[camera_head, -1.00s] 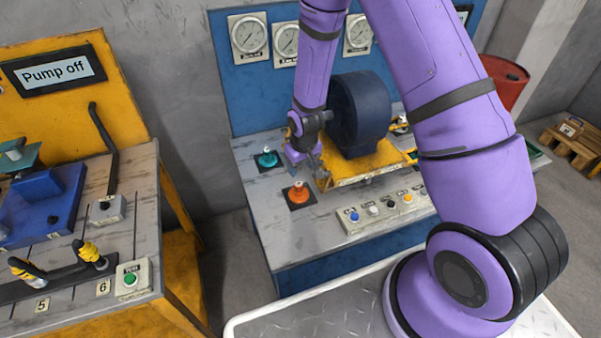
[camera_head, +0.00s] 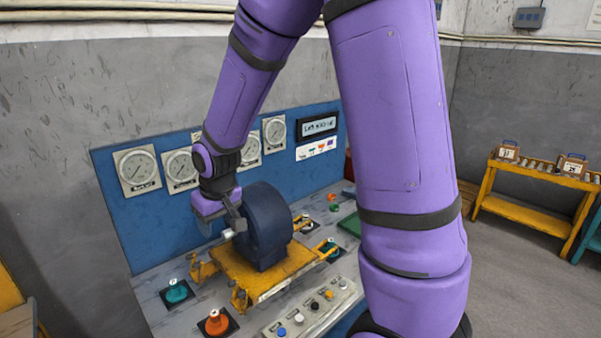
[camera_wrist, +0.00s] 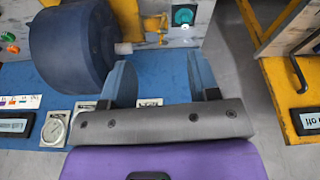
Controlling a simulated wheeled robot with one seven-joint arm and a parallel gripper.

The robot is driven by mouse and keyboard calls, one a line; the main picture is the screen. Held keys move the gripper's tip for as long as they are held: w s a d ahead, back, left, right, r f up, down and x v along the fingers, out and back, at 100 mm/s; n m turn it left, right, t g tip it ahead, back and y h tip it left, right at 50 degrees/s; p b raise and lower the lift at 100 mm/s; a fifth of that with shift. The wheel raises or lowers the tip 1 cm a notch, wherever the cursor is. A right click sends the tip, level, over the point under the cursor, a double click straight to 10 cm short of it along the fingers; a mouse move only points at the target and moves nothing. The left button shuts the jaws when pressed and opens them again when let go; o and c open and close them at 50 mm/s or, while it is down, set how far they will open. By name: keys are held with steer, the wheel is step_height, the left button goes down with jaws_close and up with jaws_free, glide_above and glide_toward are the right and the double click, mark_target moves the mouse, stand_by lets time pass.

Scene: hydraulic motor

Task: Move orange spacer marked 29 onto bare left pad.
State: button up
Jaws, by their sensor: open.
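My gripper (camera_head: 228,220) is beside the dark blue motor, raised above the bench. In the wrist view its two fingers (camera_wrist: 160,80) are apart with nothing between them. I cannot make out a bare left pad.
The dark blue motor (camera_head: 264,226) stands on a yellow frame (camera_head: 255,275), close to my gripper. Gauges (camera_head: 137,170) and a display (camera_head: 318,126) line the back panel. A button box (camera_head: 310,308) is at the front. A yellow rack (camera_head: 525,215) stands at right.

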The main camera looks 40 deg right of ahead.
steer(key=s+d+r+t, duration=0.1)
steer(key=s+r, duration=0.8)
steer(key=s, duration=0.3)
steer(key=s+d+r+m+t, duration=0.1)
steer(key=s+d+r, duration=0.1)
steer(key=s+r, duration=0.8)
steer(key=shift+s+d, duration=0.25)
steer(key=shift+s, duration=0.95)
